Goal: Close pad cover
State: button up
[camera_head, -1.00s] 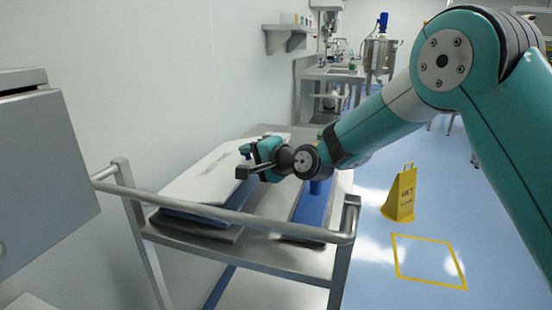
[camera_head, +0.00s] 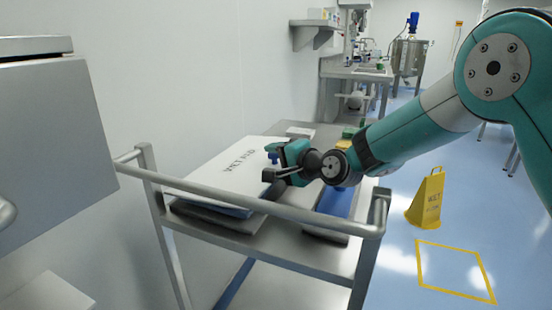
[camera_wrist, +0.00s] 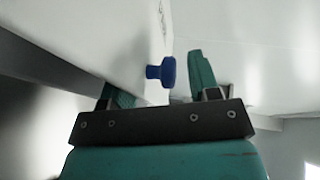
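The pad cover (camera_head: 222,177) is a white panel marked "WET PAD", lying over a blue and grey pad tray (camera_head: 225,218) on the metal cart. My gripper (camera_head: 279,166) is at that right side, close to the knob. In the wrist view my gripper (camera_wrist: 160,82) is open, its two teal fingers apart. The blue knob (camera_wrist: 161,71) shows between them, and no finger visibly touches it. The cover (camera_wrist: 120,40) fills the upper left there.
The cart's rail (camera_head: 250,212) runs in front of the cover. A blue strip (camera_head: 335,203) lies on the cart to the right. A grey cabinet (camera_head: 50,150) stands close at left, and the wall is behind the cart. A yellow wet-floor sign (camera_head: 427,198) stands on the open floor at right.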

jog(key=shift+r, duration=0.15)
jog(key=shift+s+d, duration=0.15)
jog(key=shift+s, duration=0.05)
jog(key=v, duration=1.6)
jog(key=shift+s+d+b, duration=0.3)
